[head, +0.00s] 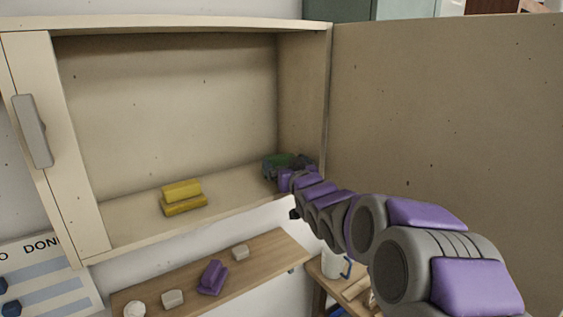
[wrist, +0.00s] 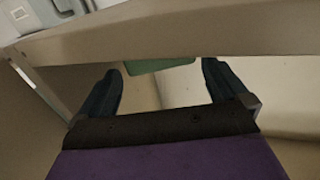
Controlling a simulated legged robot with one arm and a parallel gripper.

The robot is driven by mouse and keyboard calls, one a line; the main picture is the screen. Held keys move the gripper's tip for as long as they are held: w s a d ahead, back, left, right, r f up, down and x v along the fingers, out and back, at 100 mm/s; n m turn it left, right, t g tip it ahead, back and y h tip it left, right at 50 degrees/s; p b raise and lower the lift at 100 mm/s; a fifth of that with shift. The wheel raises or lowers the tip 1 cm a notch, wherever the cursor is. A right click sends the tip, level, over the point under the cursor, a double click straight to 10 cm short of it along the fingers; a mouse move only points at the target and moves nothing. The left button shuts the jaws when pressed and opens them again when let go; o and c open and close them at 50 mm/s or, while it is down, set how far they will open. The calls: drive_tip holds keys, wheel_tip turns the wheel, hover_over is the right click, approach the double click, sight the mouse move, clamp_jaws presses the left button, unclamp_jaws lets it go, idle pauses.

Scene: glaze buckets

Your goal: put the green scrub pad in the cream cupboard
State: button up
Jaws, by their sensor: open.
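The cream cupboard (head: 165,100) is open, its door (head: 440,110) swung out to the right. The green scrub pad (head: 279,159) is at the right end of the cupboard floor, partly hidden by my gripper (head: 276,172). My gripper reaches over the front edge at that end. In the wrist view, the fingers of my gripper (wrist: 165,82) are spread. The green scrub pad (wrist: 162,66) shows between and just past the fingertips, partly cut off by a cream edge. I see no finger clearly touching it.
A yellow two-part block (head: 183,198) sits on the cupboard floor, left of my gripper. Below, a wooden shelf (head: 255,257) holds a purple object (head: 212,278) and several pale pieces. The cupboard's right wall (head: 303,95) is close to my gripper.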

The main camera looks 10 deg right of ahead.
drive_tip(key=s+d, duration=0.1)
drive_tip(key=s, duration=0.7)
drive_tip(key=s+f+m+g+h, duration=0.1)
drive_tip(key=s+f+g+h, duration=0.1)
drive_tip(key=s+f+g, duration=1.15)
drive_tip(key=s+a+f+g, duration=0.1)
drive_tip(key=s+f+g, duration=0.1)
drive_tip(key=s, duration=0.8)
drive_tip(key=s+a+f+g, duration=0.1)
drive_tip(key=s+f+g, duration=0.1)
drive_tip(key=s, duration=0.9)
drive_tip(key=s+a+f+g, duration=0.1)
drive_tip(key=s+f, duration=0.3)
drive_tip(key=s, duration=0.7)
drive_tip(key=shift+a+f+g, duration=0.25)
drive_tip(key=shift+a+g, duration=0.05)
drive_tip(key=shift+g, duration=0.25)
